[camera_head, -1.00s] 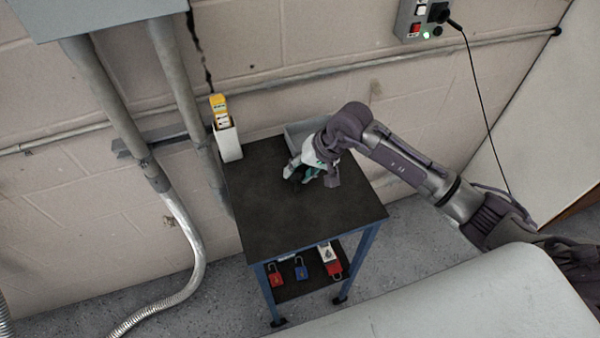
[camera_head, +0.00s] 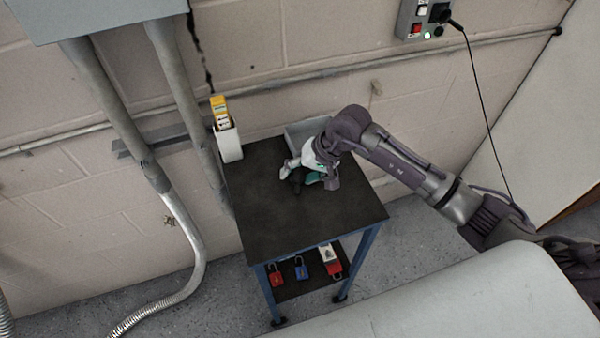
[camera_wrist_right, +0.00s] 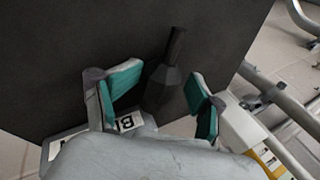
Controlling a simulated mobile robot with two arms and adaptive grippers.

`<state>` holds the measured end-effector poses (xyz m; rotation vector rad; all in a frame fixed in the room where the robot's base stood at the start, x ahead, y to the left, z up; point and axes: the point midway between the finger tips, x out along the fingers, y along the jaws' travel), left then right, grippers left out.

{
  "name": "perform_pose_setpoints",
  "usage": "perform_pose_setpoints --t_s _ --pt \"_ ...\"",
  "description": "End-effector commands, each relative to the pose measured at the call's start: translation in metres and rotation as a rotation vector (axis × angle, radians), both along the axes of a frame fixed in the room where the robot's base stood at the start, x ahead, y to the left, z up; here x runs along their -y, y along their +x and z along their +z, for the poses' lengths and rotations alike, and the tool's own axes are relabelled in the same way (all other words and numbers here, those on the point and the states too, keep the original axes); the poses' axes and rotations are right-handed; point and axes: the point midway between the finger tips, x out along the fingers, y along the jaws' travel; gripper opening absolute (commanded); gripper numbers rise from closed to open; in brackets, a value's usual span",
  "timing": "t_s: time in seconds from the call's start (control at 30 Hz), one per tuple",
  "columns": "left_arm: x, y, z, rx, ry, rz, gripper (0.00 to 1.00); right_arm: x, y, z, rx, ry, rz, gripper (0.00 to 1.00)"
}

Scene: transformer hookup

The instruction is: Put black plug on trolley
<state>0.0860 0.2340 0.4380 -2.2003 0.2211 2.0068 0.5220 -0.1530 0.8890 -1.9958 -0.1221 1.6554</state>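The black plug (camera_head: 297,184) lies on the dark top of the trolley (camera_head: 300,222), toward its back. In the right wrist view the plug (camera_wrist_right: 162,86) shows between two teal finger pads, with a gap on each side. My right gripper (camera_head: 303,177) is open around the plug, low over the trolley top. It also shows open in the right wrist view (camera_wrist_right: 161,88). Part of the plug is hidden by the gripper in the head view. My left gripper is not in view.
A grey bin (camera_head: 298,131) stands at the trolley's back edge. A white holder (camera_head: 229,145) with a yellow device (camera_head: 219,106) stands at the back left corner. A red padlock (camera_head: 276,277) and a blue padlock (camera_head: 301,271) are on the lower shelf. The trolley top's front is clear.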

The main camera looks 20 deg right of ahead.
Motion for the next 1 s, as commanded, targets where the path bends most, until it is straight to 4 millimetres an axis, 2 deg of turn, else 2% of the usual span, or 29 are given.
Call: perform_pose_setpoints --t_s 0.03,0.1,0.3,0.5,0.7,1.0 --pt "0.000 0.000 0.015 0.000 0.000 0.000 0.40 0.000 0.000 0.013 0.001 0.002 -0.001 0.64" --pt "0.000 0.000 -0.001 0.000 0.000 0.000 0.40 0.010 -0.002 0.021 0.009 -0.005 0.000 0.64" --pt "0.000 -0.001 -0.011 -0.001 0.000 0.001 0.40 0.029 -0.015 0.064 0.010 -0.004 -0.001 0.64" --pt "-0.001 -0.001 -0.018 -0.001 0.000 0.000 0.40 0.043 -0.023 0.096 0.008 -0.003 -0.002 0.64" --pt "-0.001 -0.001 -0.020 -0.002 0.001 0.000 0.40 0.048 -0.028 0.111 0.006 -0.001 -0.001 0.64" --pt "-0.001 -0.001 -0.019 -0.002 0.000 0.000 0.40 0.048 -0.028 0.112 0.004 0.001 -0.001 0.64"
